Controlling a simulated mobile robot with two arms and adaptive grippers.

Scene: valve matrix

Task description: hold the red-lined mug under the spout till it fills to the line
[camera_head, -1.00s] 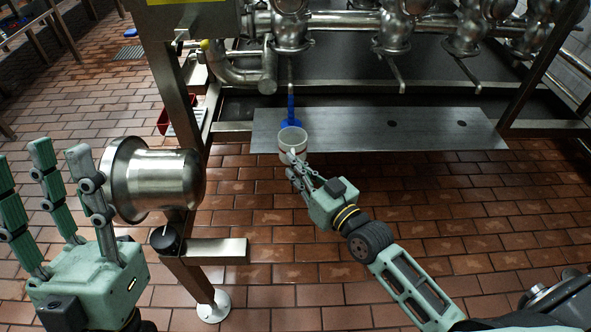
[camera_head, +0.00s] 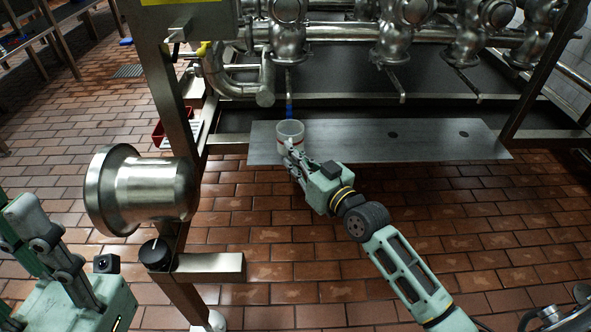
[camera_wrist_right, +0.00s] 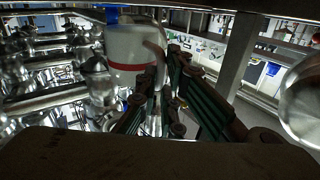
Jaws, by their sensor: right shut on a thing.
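The white mug (camera_head: 289,131) with a red line is upright over the steel shelf, below the blue stream (camera_head: 289,111) from the spout (camera_head: 289,79). The stream meets the mug's opening, but I cannot see the level inside. My right gripper (camera_head: 291,153) is shut on the mug from its near side. The right wrist view shows the mug (camera_wrist_right: 133,45) with its red band, against the fingers of my right gripper (camera_wrist_right: 160,95). My left gripper (camera_head: 40,235) is partly cut off at the left edge, with no object visible in it.
The steel shelf (camera_head: 350,140) with round holes lies below a row of valves and pipes (camera_head: 390,40). Open tiled floor is in front.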

